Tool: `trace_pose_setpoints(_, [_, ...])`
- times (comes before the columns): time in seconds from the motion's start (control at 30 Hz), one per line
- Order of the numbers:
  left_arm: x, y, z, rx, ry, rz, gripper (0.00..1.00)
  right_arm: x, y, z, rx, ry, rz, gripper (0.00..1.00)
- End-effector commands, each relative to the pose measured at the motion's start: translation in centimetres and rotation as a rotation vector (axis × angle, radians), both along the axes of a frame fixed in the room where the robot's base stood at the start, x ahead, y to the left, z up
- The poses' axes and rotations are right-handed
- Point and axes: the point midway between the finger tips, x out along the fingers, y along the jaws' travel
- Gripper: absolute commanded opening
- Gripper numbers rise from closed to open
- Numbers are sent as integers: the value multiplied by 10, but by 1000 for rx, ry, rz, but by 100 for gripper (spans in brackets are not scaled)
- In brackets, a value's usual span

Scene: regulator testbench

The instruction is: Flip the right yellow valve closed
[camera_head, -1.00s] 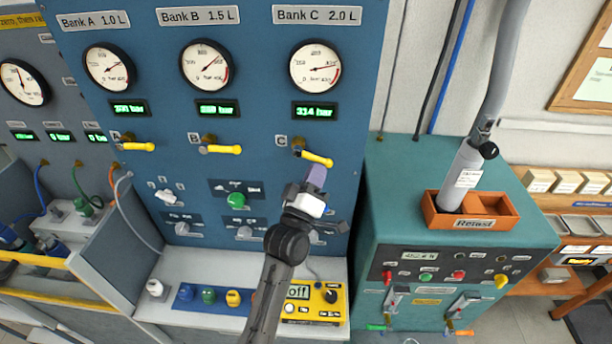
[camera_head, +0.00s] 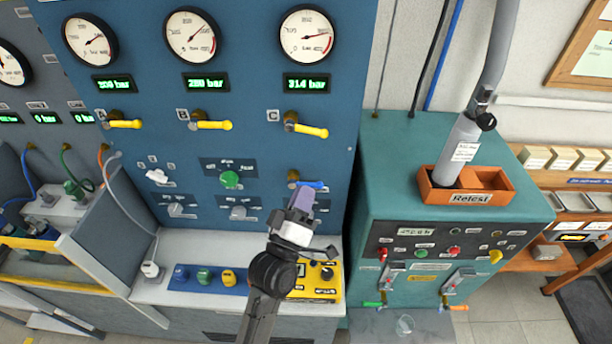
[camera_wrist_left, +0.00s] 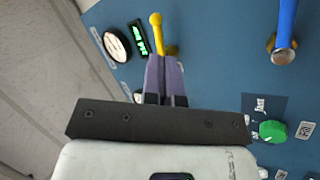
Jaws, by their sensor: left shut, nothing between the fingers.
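Three yellow valve levers stand in a row on the blue panel, and all point right in the head view. The right yellow valve (camera_head: 308,128), marked C, tilts slightly downward. My left gripper (camera_head: 304,195) is shut and empty, below that lever in the head view and apart from it. Its fingers overlap a blue lever (camera_head: 314,184); contact cannot be told. In the left wrist view, the yellow lever (camera_wrist_left: 157,33) shows just beyond my closed fingertips (camera_wrist_left: 164,60), which hide part of its base. The blue lever (camera_wrist_left: 287,20) is off to the right there.
The other yellow valves, A (camera_head: 124,123) and B (camera_head: 213,125), are to the left. A green knob (camera_head: 230,179) is left of my gripper. A yellow control box (camera_head: 318,280) stands on the shelf below. A teal cabinet (camera_head: 400,160) stands to the right.

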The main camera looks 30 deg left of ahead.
Motion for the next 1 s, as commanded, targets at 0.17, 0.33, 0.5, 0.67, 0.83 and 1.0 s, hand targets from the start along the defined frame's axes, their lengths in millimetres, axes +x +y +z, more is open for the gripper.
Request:
trace_pose_setpoints(0.17, [-18,-6,-13,0,0,0,0,0,-2,-9,-5,0,3,42])
trace_pose_setpoints(0.33, [-26,-8,-17,0,-1,0,0,0,-2,-11,-5,-1,3,42])
trace_pose_setpoints(0.5, [-28,-9,-18,0,-1,0,0,0,-1,-11,-1,0,1,42])
trace_pose_setpoints(0.67, [-28,-9,-18,0,-1,0,0,0,1,-10,3,-1,-2,42])
trace_pose_setpoints(0.83, [-28,-9,-18,0,-1,0,0,0,2,-10,6,-1,-4,42])
trace_pose_setpoints(1.0, [-27,-8,-18,10,-1,5,0,0,2,-10,7,-1,-5,42])
